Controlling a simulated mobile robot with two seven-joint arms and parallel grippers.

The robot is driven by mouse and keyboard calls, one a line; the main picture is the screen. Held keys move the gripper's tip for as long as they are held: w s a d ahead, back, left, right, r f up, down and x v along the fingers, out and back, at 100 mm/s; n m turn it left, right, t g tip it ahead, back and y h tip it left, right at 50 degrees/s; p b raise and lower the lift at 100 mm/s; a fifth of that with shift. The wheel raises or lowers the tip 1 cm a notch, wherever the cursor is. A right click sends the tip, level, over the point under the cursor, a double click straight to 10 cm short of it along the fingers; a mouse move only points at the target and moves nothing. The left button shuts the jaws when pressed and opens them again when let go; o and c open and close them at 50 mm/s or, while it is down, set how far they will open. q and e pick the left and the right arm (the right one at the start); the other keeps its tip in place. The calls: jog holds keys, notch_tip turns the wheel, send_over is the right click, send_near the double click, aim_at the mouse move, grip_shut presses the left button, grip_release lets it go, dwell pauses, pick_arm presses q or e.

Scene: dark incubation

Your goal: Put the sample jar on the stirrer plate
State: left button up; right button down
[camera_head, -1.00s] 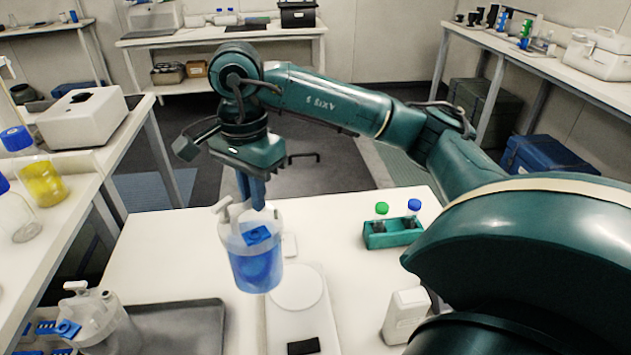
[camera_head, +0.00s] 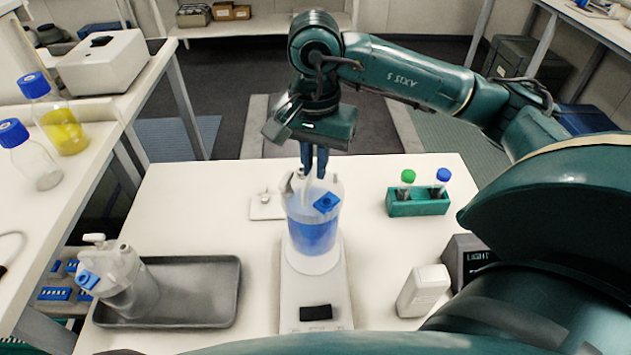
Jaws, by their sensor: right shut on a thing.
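The sample jar (camera_head: 312,222) is a clear, lidded jar with blue liquid and a blue tag. It is upright over the round white top of the stirrer plate (camera_head: 316,284), in the middle of the table. Whether its base touches the plate or hovers just above it, I cannot tell. My right gripper (camera_head: 314,172) reaches down from above, its blue fingers shut on the jar at its top. The plate's front part with a dark display shows below the jar. My left gripper is not in view.
A grey tray (camera_head: 222,318) with a similar jar (camera_head: 125,280) of grey contents lies at left. A green rack (camera_head: 418,207) with two capped vials stands at right. A white bottle (camera_head: 424,290) and a dark box (camera_head: 466,262) are at front right.

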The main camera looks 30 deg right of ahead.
aim_at(315, 184)
jog(key=shift+f, duration=2.2)
jog(key=shift+f, duration=0.2)
jog(key=c, duration=1.5)
grip_release()
jog(key=shift+r, duration=0.1)
notch_tip(315, 184, up, 12)
jog(key=shift+r, duration=0.1)
jog(key=shift+s, duration=0.1)
